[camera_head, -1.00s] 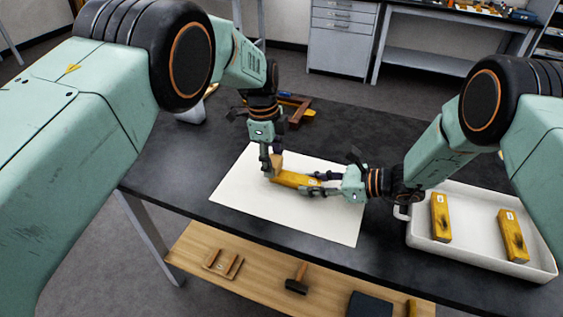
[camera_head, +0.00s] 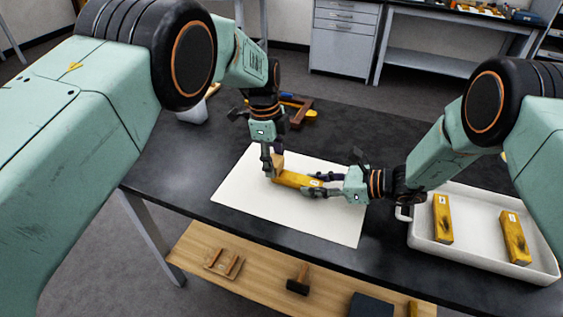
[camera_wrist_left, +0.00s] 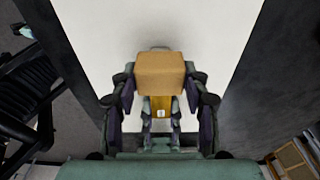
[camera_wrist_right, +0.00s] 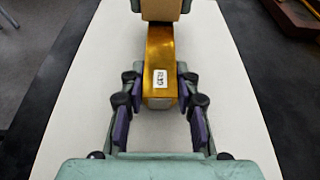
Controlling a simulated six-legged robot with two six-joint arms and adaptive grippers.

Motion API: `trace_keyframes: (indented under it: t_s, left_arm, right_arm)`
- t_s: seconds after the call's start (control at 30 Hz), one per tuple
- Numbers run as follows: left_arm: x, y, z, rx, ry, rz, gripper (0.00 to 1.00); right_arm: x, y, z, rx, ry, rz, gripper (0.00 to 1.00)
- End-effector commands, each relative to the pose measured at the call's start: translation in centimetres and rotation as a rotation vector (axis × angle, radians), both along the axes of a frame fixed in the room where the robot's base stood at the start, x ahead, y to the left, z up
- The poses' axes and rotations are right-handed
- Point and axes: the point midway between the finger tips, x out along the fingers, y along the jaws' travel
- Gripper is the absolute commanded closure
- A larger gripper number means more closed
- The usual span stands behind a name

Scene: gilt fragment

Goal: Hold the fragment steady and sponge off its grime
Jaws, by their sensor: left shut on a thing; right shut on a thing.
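The gilt fragment (camera_head: 294,180) is a golden bar lying on the white sheet (camera_head: 240,195). Its white label faces up in the right wrist view (camera_wrist_right: 161,79). My right gripper (camera_head: 318,184) is shut on the end of the fragment near the label; its fingers lie on both sides (camera_wrist_right: 160,90). My left gripper (camera_head: 271,160) is shut on a tan sponge (camera_wrist_left: 160,73), held over the fragment's far end. The sponge also shows at the top of the right wrist view (camera_wrist_right: 161,9). I cannot tell whether it touches the fragment. No dark grime shows on the visible top of the fragment.
A white tray (camera_head: 470,255) at the right holds two golden fragments (camera_head: 442,219) (camera_head: 513,237) with dark patches. A brown clamp-like tool (camera_head: 301,112) and a white container (camera_head: 194,113) stand at the back. A lower wooden shelf (camera_head: 250,268) holds tools.

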Motion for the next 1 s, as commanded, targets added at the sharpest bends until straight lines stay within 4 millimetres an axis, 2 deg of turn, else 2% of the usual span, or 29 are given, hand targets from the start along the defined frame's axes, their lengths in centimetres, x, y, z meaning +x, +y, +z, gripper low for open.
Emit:
trace_keyframes:
  t_s: [0.03, 0.07, 0.6, 0.8, 1.0]
  left_arm:
    - [0.1, -0.1, 1.5, 0.001, -0.007, -0.001, 0.84]
    - [0.1, -0.1, 2.1, 0.002, -0.005, -0.002, 0.84]
    - [0.0, -0.1, 6.7, -0.001, -0.003, -0.001, 0.84]
    - [0.0, -0.1, 7.8, -0.001, -0.002, -0.001, 0.84]
    - [0.0, -0.1, 7.9, 0.0, -0.001, -0.001, 0.84]
  right_arm:
    - [0.0, 0.0, 0.0, 0.0, 0.0, -0.001, 1.0]
    - [0.0, 0.0, 0.0, 0.0, 0.0, -0.001, 1.0]
    - [0.0, 0.0, 0.0, -0.001, 0.0, 0.0, 1.0]
    - [0.0, 0.0, 0.0, -0.001, 0.0, 0.0, 1.0]
    - [0.0, 0.0, 0.0, -0.001, 0.0, 0.0, 1.0]
